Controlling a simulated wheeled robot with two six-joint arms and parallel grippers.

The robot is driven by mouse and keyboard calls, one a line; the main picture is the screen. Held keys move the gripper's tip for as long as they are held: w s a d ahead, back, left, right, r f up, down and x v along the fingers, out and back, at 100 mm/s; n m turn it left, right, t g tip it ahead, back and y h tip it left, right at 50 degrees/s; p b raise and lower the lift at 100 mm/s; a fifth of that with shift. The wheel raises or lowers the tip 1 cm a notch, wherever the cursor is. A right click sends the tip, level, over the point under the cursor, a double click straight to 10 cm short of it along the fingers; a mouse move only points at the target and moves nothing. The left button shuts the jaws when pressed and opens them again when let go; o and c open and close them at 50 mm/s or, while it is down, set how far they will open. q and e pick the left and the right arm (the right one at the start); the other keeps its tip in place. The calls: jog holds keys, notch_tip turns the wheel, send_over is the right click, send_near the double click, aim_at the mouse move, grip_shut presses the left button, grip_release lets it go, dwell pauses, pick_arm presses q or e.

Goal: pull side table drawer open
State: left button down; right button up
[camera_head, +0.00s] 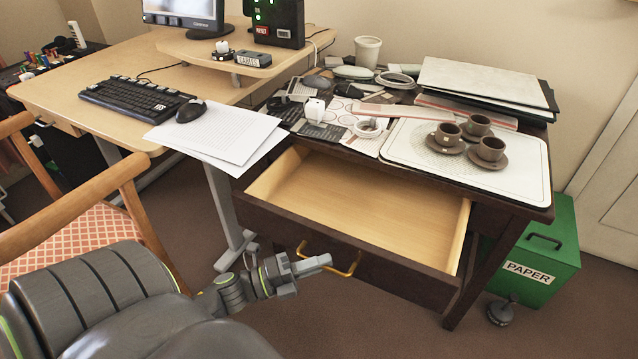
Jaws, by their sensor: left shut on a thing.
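The dark wood side table (478,282) stands on the right. Its top drawer (380,205) is pulled well out, and its pale wooden inside looks empty. A brass handle (350,268) is on the front of the drawer. My left gripper (318,264) comes in from the lower left and is shut on this handle, its fingers covering the handle's left and middle part. My right gripper is not in view.
The tabletop holds brown cups on saucers on a white tray (400,154), folders (480,80), a white cup (368,50) and clutter. A green paper bin (545,255) stands right. A chair (80,235) and a desk (60,95) stand left.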

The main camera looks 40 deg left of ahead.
pick_arm(q)
jog(key=c, duration=1.5)
grip_release()
jog(key=v, duration=1.7)
jog(key=shift+s+p, duration=0.2)
jog(key=shift+p, duration=0.15)
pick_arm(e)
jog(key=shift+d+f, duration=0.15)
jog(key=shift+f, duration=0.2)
pick_arm(q)
jog(key=shift+a+f, duration=0.1)
jog(key=shift+a, duration=0.05)
